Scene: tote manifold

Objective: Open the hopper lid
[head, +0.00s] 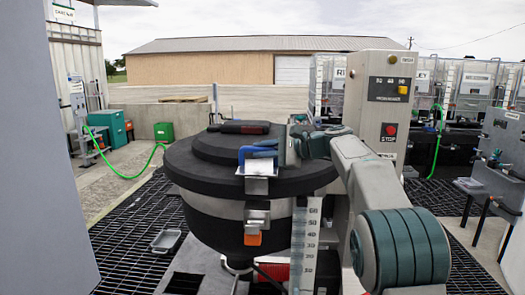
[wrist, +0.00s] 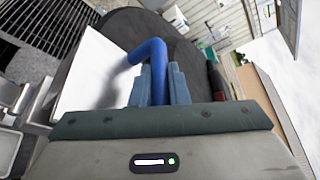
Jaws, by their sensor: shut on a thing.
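The hopper lid (head: 210,160) is a dark round cover on top of the hopper (head: 210,230). It appears closed, lying level on the hopper's rim. A blue handle (head: 245,153) stands at the lid's front right, above a pale metal bracket (head: 258,170). In the wrist view the blue bent handle (wrist: 151,50) passes between my fingers. My gripper (wrist: 160,85) is shut on the blue handle. In the head view my gripper (head: 280,148) comes in from the right, and its fingertips are partly hidden around the handle.
A latch with an orange tip (head: 253,238) hangs on the hopper's front. A grey control post (head: 385,100) with a red stop label stands behind my arm. A scale marked with numbers (head: 305,245) stands at front right. A small tray (head: 165,240) lies on the grating at left.

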